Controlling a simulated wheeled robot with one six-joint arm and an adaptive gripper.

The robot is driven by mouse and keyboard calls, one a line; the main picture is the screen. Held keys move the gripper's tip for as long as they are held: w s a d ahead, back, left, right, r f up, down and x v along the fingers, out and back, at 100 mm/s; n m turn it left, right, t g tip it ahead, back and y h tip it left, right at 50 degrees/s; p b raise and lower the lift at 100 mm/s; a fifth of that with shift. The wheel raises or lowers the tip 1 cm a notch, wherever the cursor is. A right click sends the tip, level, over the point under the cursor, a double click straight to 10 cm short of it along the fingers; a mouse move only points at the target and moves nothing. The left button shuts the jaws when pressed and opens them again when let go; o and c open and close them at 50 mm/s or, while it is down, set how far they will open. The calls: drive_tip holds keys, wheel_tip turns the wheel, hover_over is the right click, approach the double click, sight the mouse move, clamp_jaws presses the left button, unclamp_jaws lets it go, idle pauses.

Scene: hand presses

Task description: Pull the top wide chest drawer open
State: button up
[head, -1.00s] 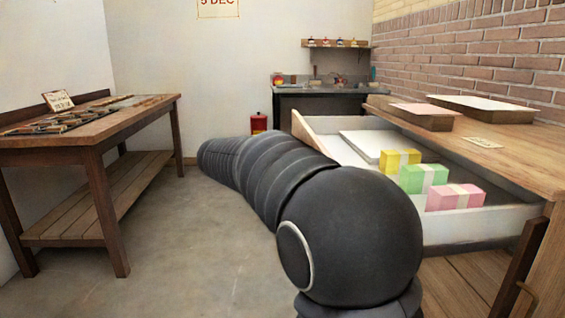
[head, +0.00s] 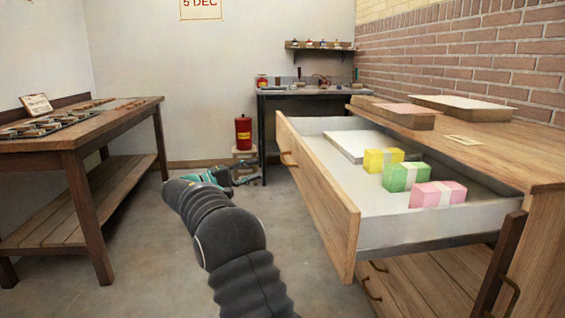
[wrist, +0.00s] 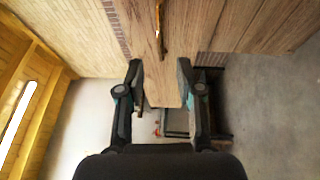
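The top wide chest drawer (head: 318,200) stands pulled well out from the chest. Inside lie a white stack (head: 358,146) and yellow, green and pink bundles (head: 408,174). My gripper (head: 222,178) is left of the drawer front, apart from its handle, above the floor. In the wrist view my gripper (wrist: 160,75) has its fingers spread with nothing held. Wooden panel (wrist: 160,55) and a brass handle (wrist: 160,30) show ahead, beyond the fingertips.
A workbench (head: 95,130) with small items stands at the left. Lower drawers with handles (head: 372,290) are shut below. The floor (head: 140,250) between is clear.

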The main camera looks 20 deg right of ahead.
sight(283, 159)
drive_tip(key=d, duration=0.3)
drive_tip(key=w+d, duration=0.1)
drive_tip(key=d, duration=0.3)
drive_tip(key=d+r, duration=0.1)
drive_tip(key=d, duration=0.3)
drive_tip(key=shift+w+d, duration=0.1)
drive_tip(key=shift+w, duration=0.05)
clamp_jaws()
